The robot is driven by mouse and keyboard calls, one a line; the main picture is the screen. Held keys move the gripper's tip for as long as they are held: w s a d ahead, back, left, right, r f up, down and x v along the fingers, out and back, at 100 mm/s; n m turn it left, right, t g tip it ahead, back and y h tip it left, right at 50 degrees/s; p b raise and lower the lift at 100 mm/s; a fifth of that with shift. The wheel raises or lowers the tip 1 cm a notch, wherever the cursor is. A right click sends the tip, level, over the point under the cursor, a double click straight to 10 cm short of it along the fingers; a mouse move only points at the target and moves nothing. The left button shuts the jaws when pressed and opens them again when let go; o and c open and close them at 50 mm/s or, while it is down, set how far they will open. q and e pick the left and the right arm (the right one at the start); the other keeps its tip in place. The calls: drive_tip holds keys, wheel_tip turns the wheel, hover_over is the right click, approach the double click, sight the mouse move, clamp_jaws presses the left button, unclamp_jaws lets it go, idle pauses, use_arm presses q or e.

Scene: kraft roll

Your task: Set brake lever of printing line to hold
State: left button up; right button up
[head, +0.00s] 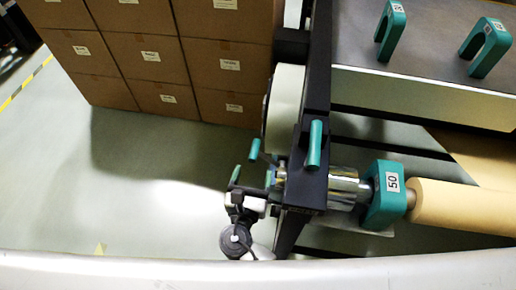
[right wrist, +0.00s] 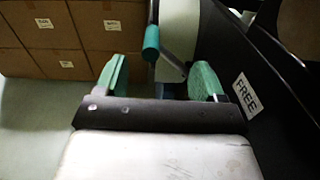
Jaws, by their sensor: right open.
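The brake lever (head: 255,149) has a teal knob on a thin arm, at the outer side of the black machine frame (head: 317,75). In the right wrist view its knob (right wrist: 151,43) and grey arm show ahead, between the two fingers in the picture. My right gripper (head: 252,178) is open and empty, just below the knob in the head view. Its teal-tipped fingers also show in the right wrist view (right wrist: 160,78), apart from the knob. A label reading FREE (right wrist: 246,94) is on the dark frame right of the fingers. My left gripper is out of view.
A teal handle (head: 314,143) stands on the frame close to the lever. A teal block marked 50 (head: 383,194) and a kraft roll (head: 465,207) lie right. Stacked cartons (head: 160,55) stand behind. The floor (head: 110,180) at left is clear.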

sight(258, 151)
drive_tip(key=w, duration=0.2)
drive_tip(key=w+d, duration=0.1)
drive_tip(key=w, duration=0.4)
drive_tip(key=shift+w+d, duration=0.2)
drive_tip(key=shift+w, duration=0.15)
drive_tip(key=shift+c, duration=0.3)
drive_tip(key=shift+f, duration=0.1)
drive_tip(key=c, duration=1.2)
